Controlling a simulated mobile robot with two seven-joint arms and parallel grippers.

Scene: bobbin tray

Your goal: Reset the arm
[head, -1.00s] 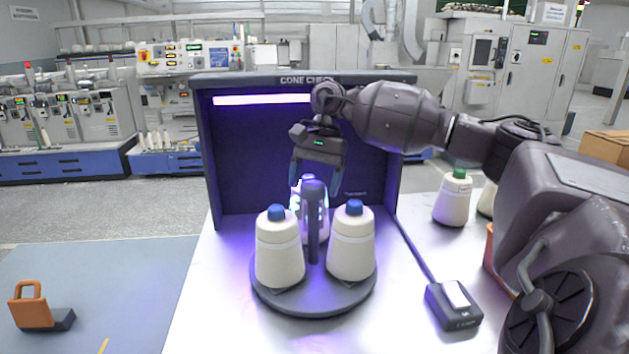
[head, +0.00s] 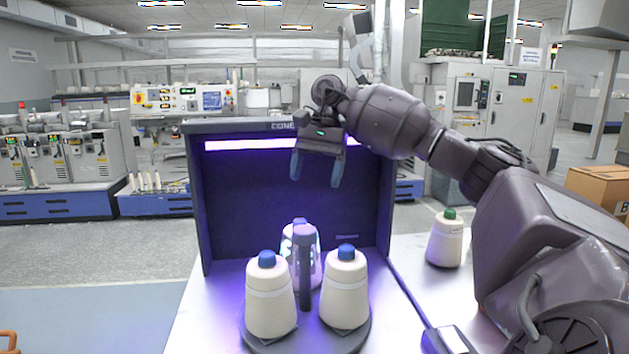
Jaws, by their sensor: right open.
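My right gripper (head: 316,172) is open and empty. It hangs in front of the upper part of the dark check booth (head: 228,225), fingers pointing down, clear above the cones. My right arm comes in from the right. Below it, a round dark turntable (head: 262,342) with a grey centre post (head: 305,262) carries three blue-topped cones. The left cone (head: 270,302) and right cone (head: 344,294) stand upright in front. The rear cone (head: 316,252) glows under the violet light and is partly hidden by the post. My left gripper is not in view.
A green-topped cone (head: 445,243) stands on the white table to the right of the booth. A dark device (head: 446,340) with a pale top lies at the front right, cut by the frame edge. A cardboard box (head: 597,188) is at the far right. Machines line the back.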

